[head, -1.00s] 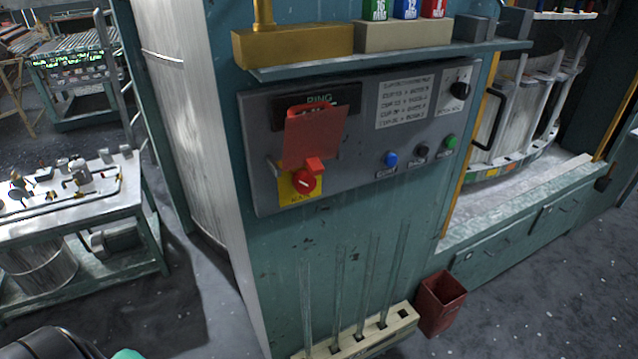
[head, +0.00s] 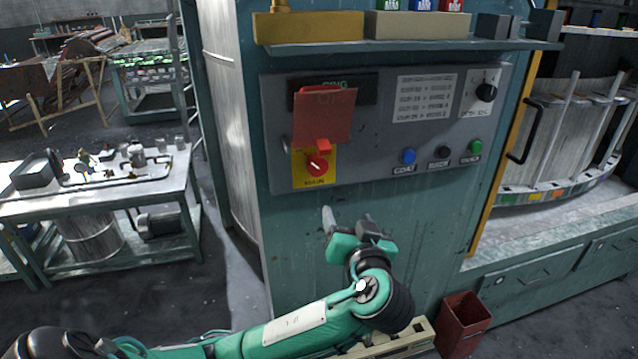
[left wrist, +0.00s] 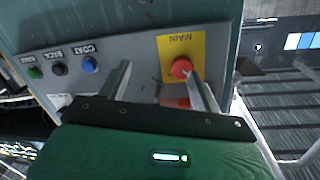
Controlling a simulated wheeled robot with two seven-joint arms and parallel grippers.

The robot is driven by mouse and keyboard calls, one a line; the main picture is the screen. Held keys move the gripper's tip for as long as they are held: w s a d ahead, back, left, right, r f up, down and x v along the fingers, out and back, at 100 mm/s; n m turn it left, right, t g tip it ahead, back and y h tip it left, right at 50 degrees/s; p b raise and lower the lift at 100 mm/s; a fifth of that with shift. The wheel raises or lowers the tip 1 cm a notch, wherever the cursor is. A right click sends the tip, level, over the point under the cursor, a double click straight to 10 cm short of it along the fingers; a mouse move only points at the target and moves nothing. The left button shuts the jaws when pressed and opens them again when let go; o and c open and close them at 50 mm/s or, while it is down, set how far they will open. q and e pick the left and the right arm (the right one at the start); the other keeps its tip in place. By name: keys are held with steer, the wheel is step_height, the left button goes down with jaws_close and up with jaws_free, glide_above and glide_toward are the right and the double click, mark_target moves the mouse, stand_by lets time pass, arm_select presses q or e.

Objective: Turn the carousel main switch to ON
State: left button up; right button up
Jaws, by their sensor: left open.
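The main switch (head: 317,164) is a red rotary knob on a yellow plate marked MAIN, low on the left of the grey control panel (head: 385,160). A red tag (head: 324,115) hangs just above it, over part of a dark display. In the left wrist view the red knob (left wrist: 182,68) shows close to one finger, the panel seen upside down. My left gripper (head: 345,222) is below the switch in front of the teal cabinet, its fingers apart and empty. In the left wrist view the gripper (left wrist: 162,85) has its fingers spread wide. My right gripper is not seen.
Blue (head: 408,156), black (head: 444,152) and green (head: 475,147) buttons sit right of the switch, with a black dial (head: 486,92) above. A shelf (head: 400,46) juts out over the panel. A red bin (head: 463,322) stands on the floor at the lower right.

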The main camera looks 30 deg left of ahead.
mark_target(318, 170)
arm_select(q)
steer(key=s+a+r+n+y, duration=0.1)
steer(key=s+r+n, duration=0.2)
steer(key=s+r, duration=0.15)
steer(key=p+x, duration=0.4)
steer(key=x, duration=0.9)
steer(key=shift+w+d+r, duration=0.1)
steer(key=shift+w+d, duration=0.05)
steer(key=shift+w+a+p, duration=0.35)
steer(key=shift+w+a, duration=0.05)
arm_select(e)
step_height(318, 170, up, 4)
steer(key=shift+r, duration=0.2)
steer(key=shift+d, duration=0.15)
arm_select(q)
steer(key=shift+c, duration=0.9)
steer(key=c, duration=0.8)
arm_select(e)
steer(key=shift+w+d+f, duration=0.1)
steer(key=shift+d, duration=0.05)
